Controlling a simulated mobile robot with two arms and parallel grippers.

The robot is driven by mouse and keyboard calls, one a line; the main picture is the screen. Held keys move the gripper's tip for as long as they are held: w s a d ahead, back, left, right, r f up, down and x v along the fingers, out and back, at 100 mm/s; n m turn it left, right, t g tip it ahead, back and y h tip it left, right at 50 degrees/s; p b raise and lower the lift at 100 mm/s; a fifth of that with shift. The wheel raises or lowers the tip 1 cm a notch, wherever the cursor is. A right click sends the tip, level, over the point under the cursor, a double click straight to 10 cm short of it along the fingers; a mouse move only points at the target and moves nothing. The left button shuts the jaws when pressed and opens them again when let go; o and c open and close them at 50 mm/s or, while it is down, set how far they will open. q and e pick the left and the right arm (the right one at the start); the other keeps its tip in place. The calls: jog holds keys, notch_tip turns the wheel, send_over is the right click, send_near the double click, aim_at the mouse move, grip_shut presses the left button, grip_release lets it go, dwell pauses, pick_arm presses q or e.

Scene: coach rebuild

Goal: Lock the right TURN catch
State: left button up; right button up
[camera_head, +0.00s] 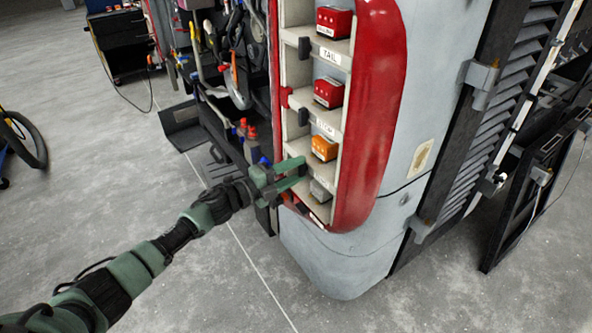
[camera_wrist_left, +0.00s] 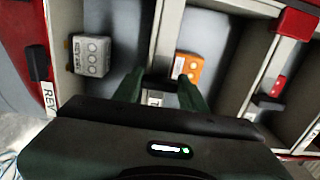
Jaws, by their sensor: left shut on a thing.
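The orange TURN lamp (camera_head: 323,148) sits in its compartment of the red-framed lamp cluster (camera_head: 372,120). It also shows in the left wrist view (camera_wrist_left: 187,67), just beyond my fingers. My left gripper (camera_head: 301,171) reaches in from the left at the lower part of the cluster, below the orange lamp. In the left wrist view its two green fingers (camera_wrist_left: 160,82) are shut on a small dark piece (camera_wrist_left: 158,87), which looks like the TURN catch, beside a partly covered label. The fingers mostly hide the catch, so its turn angle cannot be told. My right gripper is out of view.
A grey lamp (camera_head: 320,190) is in the bottom compartment. Cables and pipes (camera_head: 235,75) crowd the left side. Grey floor (camera_head: 110,160) is open at left.

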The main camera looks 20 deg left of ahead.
pick_arm(q)
jog(key=o, duration=1.4)
jog(key=shift+a, duration=0.1)
jog(key=b+v, duration=0.2)
jog(key=v, duration=0.5)
jog(key=shift+s+a, duration=0.25)
jog(key=shift+s, duration=0.05)
